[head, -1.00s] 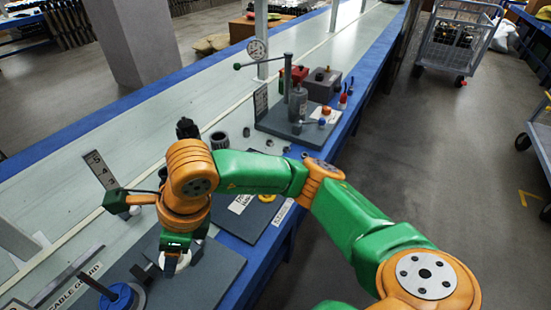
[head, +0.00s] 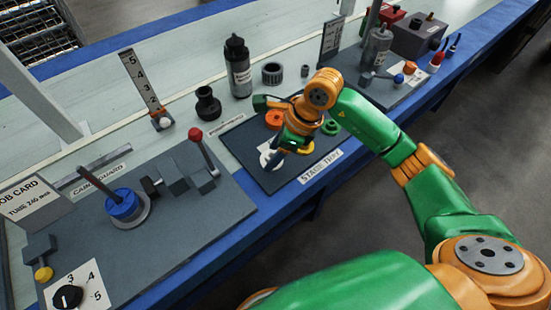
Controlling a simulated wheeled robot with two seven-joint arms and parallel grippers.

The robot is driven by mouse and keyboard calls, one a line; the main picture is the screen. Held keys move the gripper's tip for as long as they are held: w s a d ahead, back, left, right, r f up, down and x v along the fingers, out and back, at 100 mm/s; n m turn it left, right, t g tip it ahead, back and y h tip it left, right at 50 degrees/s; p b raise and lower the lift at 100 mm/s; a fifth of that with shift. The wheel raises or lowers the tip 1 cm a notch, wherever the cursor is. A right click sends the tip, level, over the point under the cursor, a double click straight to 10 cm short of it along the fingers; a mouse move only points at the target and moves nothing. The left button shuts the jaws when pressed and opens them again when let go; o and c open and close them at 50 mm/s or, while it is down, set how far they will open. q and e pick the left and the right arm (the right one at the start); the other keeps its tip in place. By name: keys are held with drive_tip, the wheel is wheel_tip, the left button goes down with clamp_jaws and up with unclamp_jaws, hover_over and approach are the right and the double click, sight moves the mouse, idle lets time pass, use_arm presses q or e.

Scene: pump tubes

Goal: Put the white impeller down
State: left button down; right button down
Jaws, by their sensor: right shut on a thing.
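The white impeller (head: 268,158) is a small white disc at the left part of the dark stage tray (head: 253,143). My right gripper (head: 277,156) is shut on it, low over the tray. My fingers and wrist cover part of the impeller, and I cannot tell whether it touches the tray. An orange ring (head: 274,119) and a green ring (head: 331,127) lie on the same tray. A yellow part (head: 305,149) shows partly beside my wrist. My left gripper is not in view.
Left of the tray is a grey board with a red-knobbed lever (head: 204,153), a blue reel (head: 123,205) and a dial (head: 68,296). Behind the tray stand a black bottle (head: 238,66), a black fitting (head: 207,103) and a dark ring (head: 272,73). A grey fixture (head: 378,48) stands at the back right.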

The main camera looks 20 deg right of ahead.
wheel_tip(320, 180, down, 4)
drive_tip(key=shift+w+d+r, duration=0.1)
drive_tip(key=shift+d+r, duration=0.05)
drive_tip(key=shift+r, duration=0.1)
drive_tip(key=shift+f, duration=0.15)
drive_tip(key=shift+c, duration=0.4)
unclamp_jaws()
drive_tip(key=p+v, duration=0.1)
drive_tip(key=v, duration=1.1)
